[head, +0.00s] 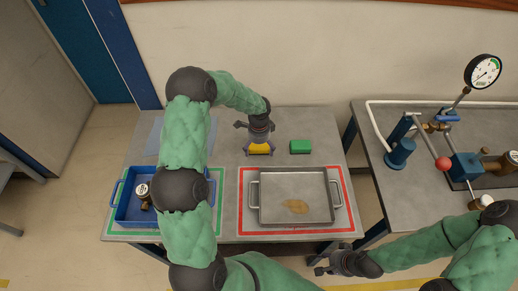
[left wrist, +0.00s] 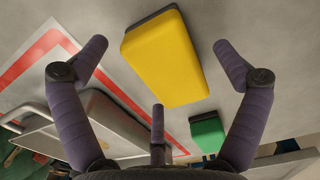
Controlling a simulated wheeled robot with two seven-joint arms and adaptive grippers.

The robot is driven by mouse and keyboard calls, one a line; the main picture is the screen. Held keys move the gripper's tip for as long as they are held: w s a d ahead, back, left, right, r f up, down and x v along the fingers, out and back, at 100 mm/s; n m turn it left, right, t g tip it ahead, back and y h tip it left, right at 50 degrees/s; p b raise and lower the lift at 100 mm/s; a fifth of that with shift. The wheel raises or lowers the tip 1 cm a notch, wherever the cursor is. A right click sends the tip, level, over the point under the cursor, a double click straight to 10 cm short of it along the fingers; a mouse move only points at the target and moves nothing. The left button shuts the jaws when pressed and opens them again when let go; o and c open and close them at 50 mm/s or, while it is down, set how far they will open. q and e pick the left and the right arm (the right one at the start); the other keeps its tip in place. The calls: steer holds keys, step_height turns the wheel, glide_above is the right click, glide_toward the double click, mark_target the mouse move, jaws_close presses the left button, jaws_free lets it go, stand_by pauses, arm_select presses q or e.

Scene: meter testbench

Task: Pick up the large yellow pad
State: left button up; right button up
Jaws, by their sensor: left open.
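The large yellow pad (head: 260,148) lies on the grey table behind the metal tray, partly hidden by my left gripper (head: 259,140). In the left wrist view, the yellow pad (left wrist: 165,58) has a dark backing and lies between and beyond the spread fingers of the left gripper (left wrist: 160,52). That gripper is open, and I see no finger closed on the pad. My right gripper (head: 326,266) is at the table's front right, away from the pad; its jaw opening is unclear.
A smaller green pad (head: 301,147) lies just right of the yellow one. The metal tray (head: 268,215) stands inside a red outline in front. A blue bin (head: 126,209) is at left, and a second table with a gauge (head: 483,71) is at right.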

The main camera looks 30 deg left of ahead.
mark_target(259, 147)
arm_select(q)
steer(key=c, duration=1.2)
steer(key=shift+c, duration=0.2)
steer(key=shift+r, duration=0.1)
step_height(259, 147, up, 4)
steer(key=shift+d+f+p, duration=0.1)
steer(key=shift+f+p, duration=0.1)
steer(key=shift+p, duration=0.35)
steer(key=s+d+r+p, duration=0.1)
steer(key=s+d+r, duration=0.2)
steer(key=d+r, duration=0.6)
steer(key=d, duration=0.4)
steer(key=shift+s+d+r+p, duration=0.15)
steer(key=shift+s+p, duration=0.25)
